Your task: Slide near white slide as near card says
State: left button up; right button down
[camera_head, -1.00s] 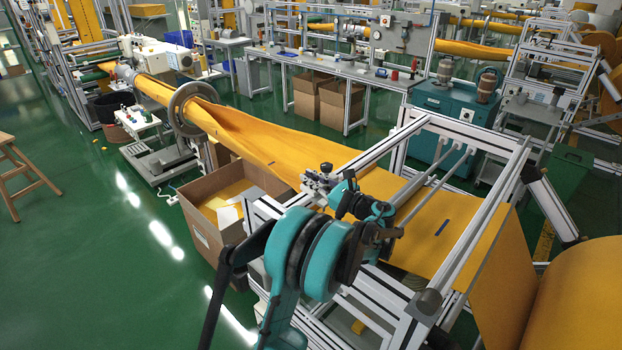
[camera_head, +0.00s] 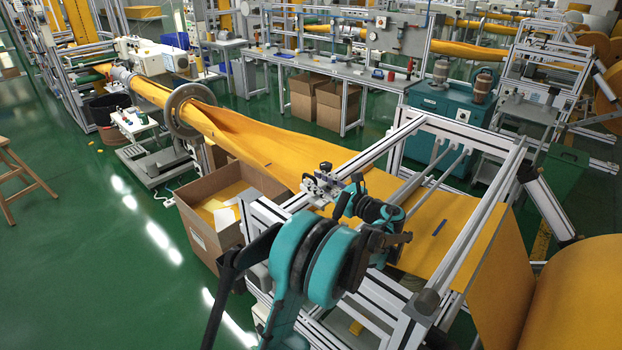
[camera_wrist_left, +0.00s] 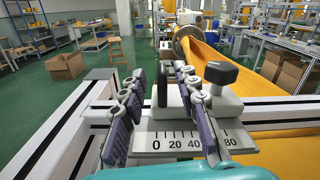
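The near white slide (camera_head: 318,188) sits on the frame rail beside the orange fabric, with a black knob on top. In the left wrist view the white slide (camera_wrist_left: 216,101) stands behind a white scale plate (camera_wrist_left: 165,144) marked 0 to 80. My left gripper (camera_wrist_left: 160,112) has its two dark ribbed fingers apart. One finger is left of the scale, the other in front of the slide; a dark upright piece shows between them. I cannot tell whether the fingers touch the slide. I make out no readable card. My right gripper is not in view.
Orange fabric (camera_head: 270,145) runs from a grey ring (camera_head: 190,111) over the metal frame (camera_head: 485,215) to a large roll (camera_head: 580,290). A cardboard box (camera_head: 203,241) stands on the floor left of the frame. Open green floor lies at the left.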

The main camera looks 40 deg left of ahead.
pick_arm(q)
jog(key=d, duration=0.9)
jog(key=shift+s+d, duration=0.15)
jog(key=shift+s, duration=0.25)
jog(key=m+p, duration=0.2)
jog(key=m, duration=0.2)
send_near(309, 176)
jog(key=a, duration=0.5)
jog(key=w+a+b, duration=0.1)
jog(key=a, duration=0.4)
jog(key=shift+w+a+f, duration=0.2)
jog(key=shift+a+r, duration=0.1)
jog(key=shift+a, duration=0.35)
grip_shut()
